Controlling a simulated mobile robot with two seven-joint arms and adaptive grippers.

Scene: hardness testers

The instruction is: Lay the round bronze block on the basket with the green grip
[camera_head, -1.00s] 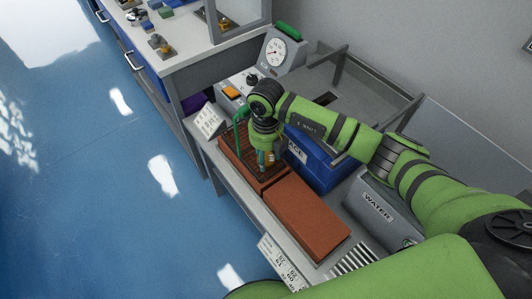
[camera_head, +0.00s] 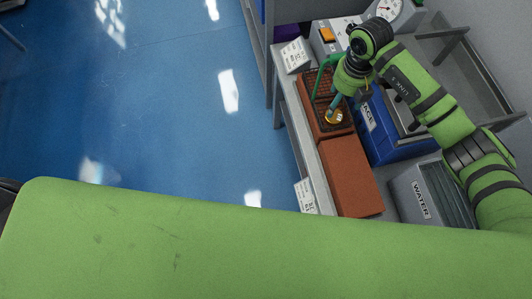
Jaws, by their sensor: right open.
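The round bronze block (camera_head: 334,118) shows as a small gold disc at the near end of the dark wire basket (camera_head: 312,104). It appears to lie on the basket's mesh. The basket sits on a red-brown brick block, and its green grip (camera_head: 320,76) arches over its left side. My right gripper (camera_head: 336,107) points down just above the bronze block with its fingers open. The fingers partly cover the block, and whether they touch it cannot be told. My left gripper is out of view.
A second red-brown block (camera_head: 349,178) lies in front of the basket. A blue box (camera_head: 392,138) and a grey WATER tank (camera_head: 424,195) stand to the right. A dial tester (camera_head: 386,10) is behind. A white card (camera_head: 295,54) stands at the left. Blue floor is clear.

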